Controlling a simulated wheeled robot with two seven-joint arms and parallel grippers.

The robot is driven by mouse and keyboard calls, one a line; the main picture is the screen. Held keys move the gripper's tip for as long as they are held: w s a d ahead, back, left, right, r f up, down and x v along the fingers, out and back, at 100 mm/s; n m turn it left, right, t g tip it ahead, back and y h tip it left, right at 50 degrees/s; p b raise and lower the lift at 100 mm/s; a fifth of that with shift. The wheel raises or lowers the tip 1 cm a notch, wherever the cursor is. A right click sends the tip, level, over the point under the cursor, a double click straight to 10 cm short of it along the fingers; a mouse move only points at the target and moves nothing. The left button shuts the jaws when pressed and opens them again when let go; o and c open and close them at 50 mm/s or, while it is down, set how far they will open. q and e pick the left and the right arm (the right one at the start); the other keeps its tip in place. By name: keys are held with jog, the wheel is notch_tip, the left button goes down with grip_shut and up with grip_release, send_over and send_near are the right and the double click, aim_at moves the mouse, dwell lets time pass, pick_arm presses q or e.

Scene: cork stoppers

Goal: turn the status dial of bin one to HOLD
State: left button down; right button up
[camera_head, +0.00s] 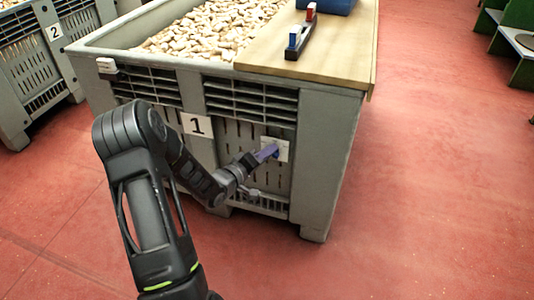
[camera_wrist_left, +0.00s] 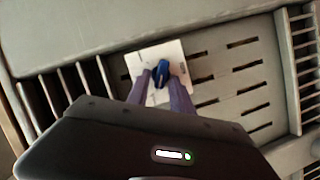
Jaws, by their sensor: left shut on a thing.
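Bin one (camera_head: 345,140) is a large grey slatted crate filled with cork stoppers (camera_head: 205,30), with a "1" label (camera_head: 197,125) on its front. A white dial plate (camera_head: 283,148) is fixed to the front, right of the label. My left gripper (camera_head: 270,153) reaches the plate. In the left wrist view the blue dial knob (camera_wrist_left: 162,67) stands on the white plate (camera_wrist_left: 140,60), and the purple fingers of my left gripper (camera_wrist_left: 161,75) are closed on it from both sides. The lettering on the plate is too small to read. My right gripper is not in view.
A wooden board (camera_head: 330,60) covers the right part of the bin's top and carries a dark rack (camera_head: 301,36) with red and blue pieces and a blue tray (camera_head: 325,5). Bin two (camera_head: 25,70) stands at left. The red floor (camera_head: 440,190) is clear at right.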

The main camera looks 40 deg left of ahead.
pick_arm(q)
jog(key=c, duration=1.4)
grip_release()
jog(key=shift+c, duration=0.2)
jog(key=shift+s, duration=0.1)
jog(key=s+r+p, duration=0.1)
jog(key=s+p, duration=0.1)
jog(key=s, duration=0.5)
jog(key=shift+s+r, duration=0.2)
jog(key=shift+s, duration=0.1)
jog(key=shift+a, duration=0.1)
